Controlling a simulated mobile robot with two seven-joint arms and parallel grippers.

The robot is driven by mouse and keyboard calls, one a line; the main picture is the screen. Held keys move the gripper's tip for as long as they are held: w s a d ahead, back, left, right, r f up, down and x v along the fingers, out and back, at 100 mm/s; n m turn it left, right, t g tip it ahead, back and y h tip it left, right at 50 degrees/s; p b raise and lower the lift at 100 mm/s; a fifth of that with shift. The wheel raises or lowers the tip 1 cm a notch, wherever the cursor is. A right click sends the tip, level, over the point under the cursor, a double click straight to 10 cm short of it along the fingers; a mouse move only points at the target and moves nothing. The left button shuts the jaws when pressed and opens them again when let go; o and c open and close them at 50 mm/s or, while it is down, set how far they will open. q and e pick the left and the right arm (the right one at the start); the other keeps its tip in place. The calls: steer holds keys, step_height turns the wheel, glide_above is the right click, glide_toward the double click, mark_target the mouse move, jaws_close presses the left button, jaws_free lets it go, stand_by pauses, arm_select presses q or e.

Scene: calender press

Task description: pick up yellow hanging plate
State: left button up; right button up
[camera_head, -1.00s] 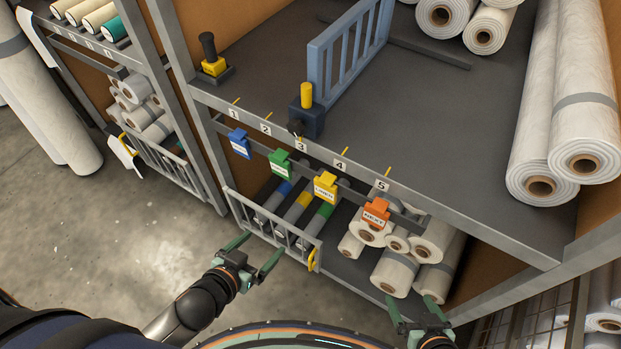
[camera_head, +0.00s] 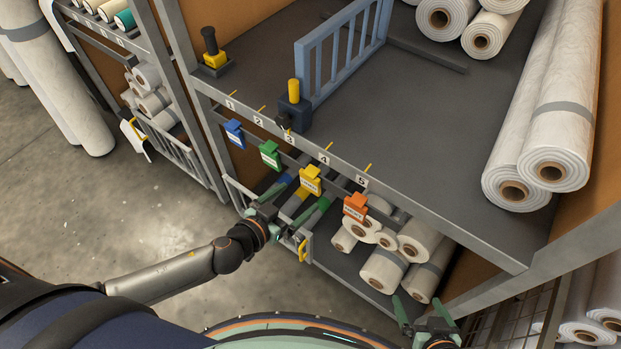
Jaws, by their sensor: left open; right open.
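The yellow hanging plate (camera_head: 311,179) hangs on the rail below the shelf's front edge, between the green plate (camera_head: 270,154) and the orange plate (camera_head: 355,207). It has a white label on its lower front. My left gripper (camera_head: 297,197) is open and empty. In the picture its fingers point up toward the yellow plate, just below it, with one finger on the left and one on the right. I cannot tell its exact distance from the plate. My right gripper (camera_head: 421,306) is open and empty at the bottom right, away from the plates.
A blue plate (camera_head: 233,133) hangs at the left. Numbered tags line the shelf edge (camera_head: 400,195) above the plates. Below is a grey rack gate (camera_head: 238,197) with a yellow handle (camera_head: 303,251), beside several white rolls (camera_head: 383,270). Open floor (camera_head: 150,215) lies at the left.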

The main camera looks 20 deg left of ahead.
mark_target(309, 188)
arm_select(q)
steer(key=shift+x, duration=2.95)
steer(key=shift+a+f, duration=0.15)
steer(key=shift+a, duration=0.05)
steer(key=shift+c, duration=0.2)
steer(key=c, duration=1.1)
